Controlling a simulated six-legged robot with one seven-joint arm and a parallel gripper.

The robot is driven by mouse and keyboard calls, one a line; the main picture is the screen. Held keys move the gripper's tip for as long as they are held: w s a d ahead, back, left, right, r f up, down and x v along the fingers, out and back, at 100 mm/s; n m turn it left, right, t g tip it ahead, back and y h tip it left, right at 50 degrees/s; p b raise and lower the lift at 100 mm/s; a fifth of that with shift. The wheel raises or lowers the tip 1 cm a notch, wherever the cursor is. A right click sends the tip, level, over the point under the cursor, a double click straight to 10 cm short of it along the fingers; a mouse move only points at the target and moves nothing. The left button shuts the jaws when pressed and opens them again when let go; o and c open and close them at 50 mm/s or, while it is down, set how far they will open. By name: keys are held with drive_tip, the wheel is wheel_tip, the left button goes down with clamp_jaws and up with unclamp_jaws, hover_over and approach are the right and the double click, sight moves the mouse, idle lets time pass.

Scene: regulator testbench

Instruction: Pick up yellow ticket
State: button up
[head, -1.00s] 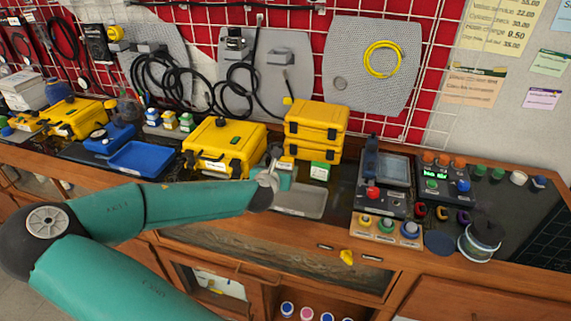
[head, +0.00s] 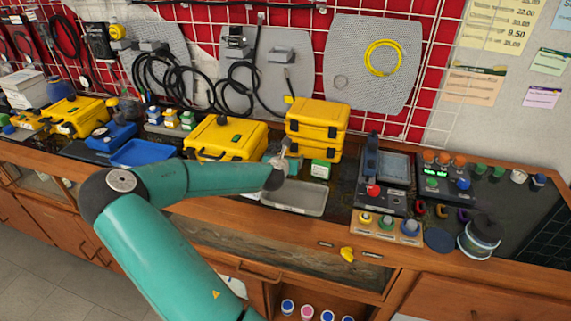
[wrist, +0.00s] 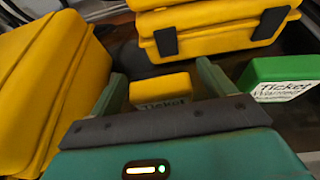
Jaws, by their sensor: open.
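The yellow ticket (wrist: 160,88) is a small yellow block with "Ticket" on its front face. In the wrist view it lies between my gripper's two fingers, with dark surface showing on both sides of it. My gripper (wrist: 160,74) is open, and I cannot tell whether a finger touches the block. In the head view my gripper (head: 281,160) is over the bench, in front of the stacked yellow cases; the yellow ticket is mostly hidden there.
A green ticket block (wrist: 285,75) stands close right of my gripper. A large yellow case (head: 226,138) is close on the left, and stacked yellow cases (head: 317,120) stand behind. A grey tray (head: 294,197) lies in front.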

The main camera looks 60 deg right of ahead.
drive_tip(key=c, duration=1.1)
drive_tip(key=shift+o, duration=0.2)
drive_tip(key=shift+r, duration=0.15)
